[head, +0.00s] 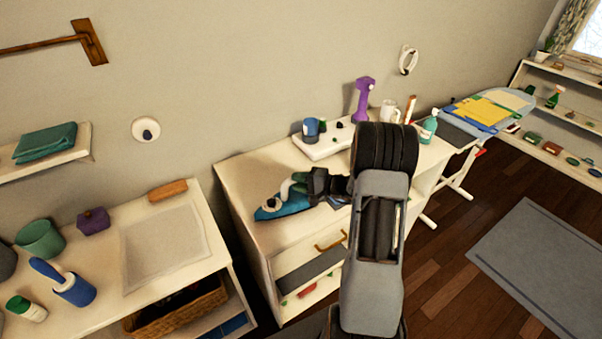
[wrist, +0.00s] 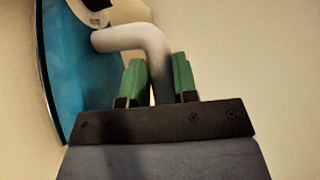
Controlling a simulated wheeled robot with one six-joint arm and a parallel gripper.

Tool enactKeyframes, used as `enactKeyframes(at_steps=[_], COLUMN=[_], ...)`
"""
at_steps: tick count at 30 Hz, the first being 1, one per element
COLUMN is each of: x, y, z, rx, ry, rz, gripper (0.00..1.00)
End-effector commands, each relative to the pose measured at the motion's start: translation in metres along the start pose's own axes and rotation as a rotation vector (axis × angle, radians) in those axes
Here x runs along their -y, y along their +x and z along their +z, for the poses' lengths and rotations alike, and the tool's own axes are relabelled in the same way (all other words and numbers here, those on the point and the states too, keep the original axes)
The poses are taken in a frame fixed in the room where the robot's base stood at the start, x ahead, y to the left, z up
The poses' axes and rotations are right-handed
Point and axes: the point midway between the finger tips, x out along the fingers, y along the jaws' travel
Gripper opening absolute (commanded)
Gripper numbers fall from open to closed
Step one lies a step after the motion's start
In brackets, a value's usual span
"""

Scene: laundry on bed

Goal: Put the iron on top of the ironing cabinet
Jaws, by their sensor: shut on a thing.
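The iron (head: 268,212) has a blue body and a pale handle. In the head view it is over the left part of the top of the white cabinet with drawers (head: 240,190), which looks like the ironing cabinet. I cannot tell whether it touches the top. My gripper (head: 297,186) reaches it from the right and is shut on the handle. In the wrist view the iron's blue body (wrist: 75,85) is at the left, and the handle passes between the green fingers of my gripper (wrist: 160,85). My forearm hides part of the cabinet.
A white tray (head: 318,150) with a blue cup (head: 310,128), a purple bottle-like object (head: 364,95), a mug (head: 389,112) and a green bottle (head: 428,130) stand at the cabinet's back and right. An ironing board (head: 510,103) is further right. A crowded shelf unit (head: 115,295) stands left.

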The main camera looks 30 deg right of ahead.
Motion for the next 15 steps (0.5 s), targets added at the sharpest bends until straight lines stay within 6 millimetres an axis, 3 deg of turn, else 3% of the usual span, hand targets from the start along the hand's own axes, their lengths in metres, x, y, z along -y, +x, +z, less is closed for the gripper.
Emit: enactKeyframes(at_steps=[15], x=[-0.0074], y=[0.0012], z=[-0.0018], rx=[0.000], ry=[-0.004], rz=[-0.005], gripper=[0.00])
